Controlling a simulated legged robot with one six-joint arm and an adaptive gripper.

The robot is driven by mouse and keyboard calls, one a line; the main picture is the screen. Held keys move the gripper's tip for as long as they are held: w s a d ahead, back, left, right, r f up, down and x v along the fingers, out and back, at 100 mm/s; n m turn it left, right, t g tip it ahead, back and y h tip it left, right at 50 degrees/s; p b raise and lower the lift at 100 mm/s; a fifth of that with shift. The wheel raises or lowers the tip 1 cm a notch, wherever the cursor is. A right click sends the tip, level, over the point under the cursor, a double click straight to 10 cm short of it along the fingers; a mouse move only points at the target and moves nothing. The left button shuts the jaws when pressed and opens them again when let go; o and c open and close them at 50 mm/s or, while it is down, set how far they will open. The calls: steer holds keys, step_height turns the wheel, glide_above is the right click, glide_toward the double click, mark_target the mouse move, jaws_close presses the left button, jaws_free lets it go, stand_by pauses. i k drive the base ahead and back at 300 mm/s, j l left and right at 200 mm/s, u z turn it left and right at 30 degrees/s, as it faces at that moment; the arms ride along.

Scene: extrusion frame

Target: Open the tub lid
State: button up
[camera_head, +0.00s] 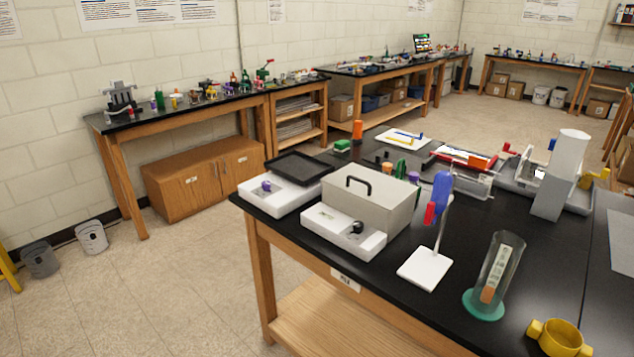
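The tub (398,214) is a light grey box on the black-topped bench, near its left front corner. Its flat grey lid (392,182) lies on top and looks closed. A black arched handle (359,183) stands up from the lid's left part. A white base with a black knob (357,228) juts out at the tub's front. The inside of the tub is hidden. My gripper is not in view.
A white unit with a dark tray (299,167) stands close left of the tub. Right of it are a white-based stand (425,268) with a blue-and-red holder, and a clear cylinder (497,270) on a green base. A yellow part (558,338) lies bottom right. Floor at left is open.

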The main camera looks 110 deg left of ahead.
mark_target(386, 192)
steer(key=u, duration=3.2)
steer(key=i+j+u, duration=0.1)
steer(key=u, duration=0.15)
steer(key=i+j+z, duration=0.3)
steer(key=i+j, duration=0.2)
steer(key=i+j+z, duration=0.15)
steer(key=j, duration=0.25)
steer(key=i+j+z, duration=0.15)
steer(key=i+j, duration=0.2)
steer(key=i+j+z, duration=0.15)
steer(key=j, duration=0.2)
steer(key=i+j+z, duration=0.15)
steer(key=j, duration=0.25)
steer(key=i+j+z, duration=0.15)
steer(key=j, duration=0.25)
steer(key=i, duration=0.1)
